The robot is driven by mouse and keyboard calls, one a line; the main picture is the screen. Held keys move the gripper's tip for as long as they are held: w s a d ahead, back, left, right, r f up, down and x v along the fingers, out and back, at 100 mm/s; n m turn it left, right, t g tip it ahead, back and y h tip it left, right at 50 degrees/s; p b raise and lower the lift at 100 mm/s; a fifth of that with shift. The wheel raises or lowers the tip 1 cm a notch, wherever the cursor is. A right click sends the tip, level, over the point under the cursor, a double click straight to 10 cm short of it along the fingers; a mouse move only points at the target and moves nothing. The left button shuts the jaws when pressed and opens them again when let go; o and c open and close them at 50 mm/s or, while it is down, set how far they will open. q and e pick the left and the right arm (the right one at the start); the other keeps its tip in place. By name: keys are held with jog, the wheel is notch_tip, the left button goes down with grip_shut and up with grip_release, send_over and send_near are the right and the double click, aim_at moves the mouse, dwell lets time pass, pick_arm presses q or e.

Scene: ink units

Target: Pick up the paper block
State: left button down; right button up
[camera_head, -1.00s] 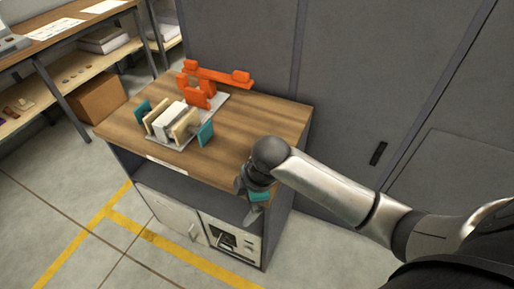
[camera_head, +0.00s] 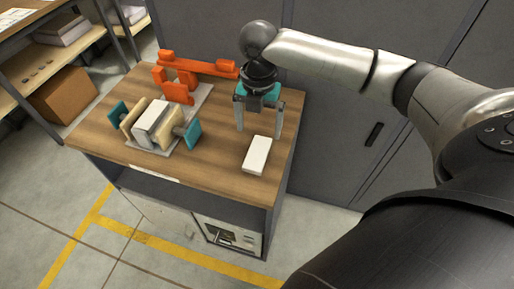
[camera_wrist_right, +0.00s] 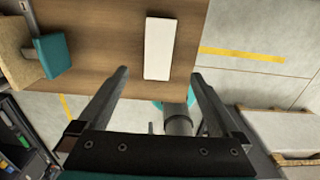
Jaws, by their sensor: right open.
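A white rectangular block (camera_head: 257,155), which looks like the paper block, lies flat on the wooden top of the cabinet near its right front corner. It also shows in the right wrist view (camera_wrist_right: 158,48), just beyond and between the fingertips. My right gripper (camera_head: 259,130) is open and empty, fingers pointing down behind the block, apart from it. Its two fingers also show in the right wrist view (camera_wrist_right: 160,73). A second pale block (camera_head: 150,117) stands between tan boards in a clamp-like fixture with teal ends. My left gripper is not in view.
The wooden cabinet top (camera_head: 200,170) has bare space between the fixture and the white block. An orange device (camera_head: 190,70) stands at the back left. A grey wall of doors (camera_head: 350,90) rises behind. Shelves with a cardboard box (camera_head: 62,95) are at far left.

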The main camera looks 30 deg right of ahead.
send_over(258, 152)
notch_tip(258, 152, down, 5)
jog(key=shift+s+a+r+b, duration=0.1)
jog(key=shift+s+b, duration=0.05)
jog(key=shift+b, duration=0.15)
notch_tip(258, 152, down, 5)
jog(key=shift+f+b, duration=0.15)
jog(key=shift+b, duration=0.5)
jog(key=c, duration=1.5)
jog(key=shift+r, duration=0.2)
